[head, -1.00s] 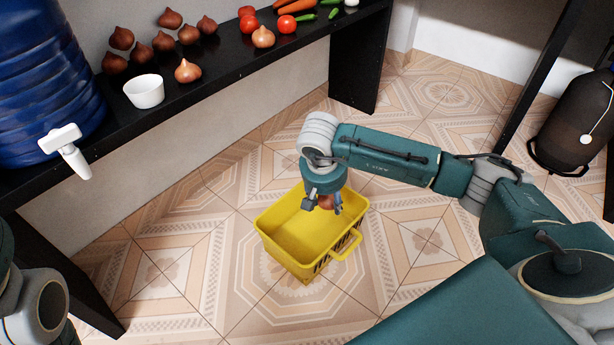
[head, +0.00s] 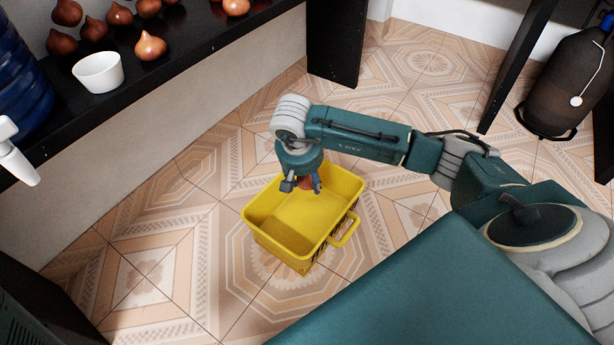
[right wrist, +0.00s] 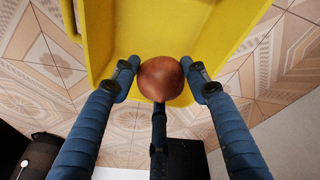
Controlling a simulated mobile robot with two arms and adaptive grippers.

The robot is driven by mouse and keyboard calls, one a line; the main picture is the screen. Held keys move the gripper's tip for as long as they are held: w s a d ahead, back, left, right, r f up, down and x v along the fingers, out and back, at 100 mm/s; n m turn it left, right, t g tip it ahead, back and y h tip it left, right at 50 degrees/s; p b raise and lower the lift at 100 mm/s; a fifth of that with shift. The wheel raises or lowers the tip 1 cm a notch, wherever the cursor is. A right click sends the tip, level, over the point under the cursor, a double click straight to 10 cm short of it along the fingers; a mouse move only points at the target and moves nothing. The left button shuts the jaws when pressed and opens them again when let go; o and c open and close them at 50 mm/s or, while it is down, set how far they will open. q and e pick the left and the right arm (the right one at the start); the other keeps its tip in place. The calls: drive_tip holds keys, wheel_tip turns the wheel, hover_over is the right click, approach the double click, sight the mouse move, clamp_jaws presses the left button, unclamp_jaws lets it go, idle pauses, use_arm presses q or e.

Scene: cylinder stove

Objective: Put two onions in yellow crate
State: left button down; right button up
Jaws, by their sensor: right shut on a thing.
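The yellow crate (head: 270,236) stands on the tiled floor; its inside also shows in the right wrist view (right wrist: 150,32). My right gripper (head: 304,186) is shut on a brown onion (right wrist: 161,79), over the far part of the crate. In the head view the onion is mostly hidden by the fingers. I cannot tell whether it touches the crate. No other onion shows in the crate. Several onions lie on the black shelf, among them a lighter one (head: 150,46) beside the white bowl and another (head: 236,6) at the top edge. My left gripper is out of view.
A white bowl (head: 98,73) stands on the black shelf (head: 190,60) at the upper left. A blue container with a white tap (head: 14,150) is at the left edge. A dark gas cylinder (head: 568,85) stands at right. Tiled floor around the crate is clear.

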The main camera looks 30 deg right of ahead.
drive_tip(key=o, duration=1.3)
drive_tip(key=shift+v, duration=6)
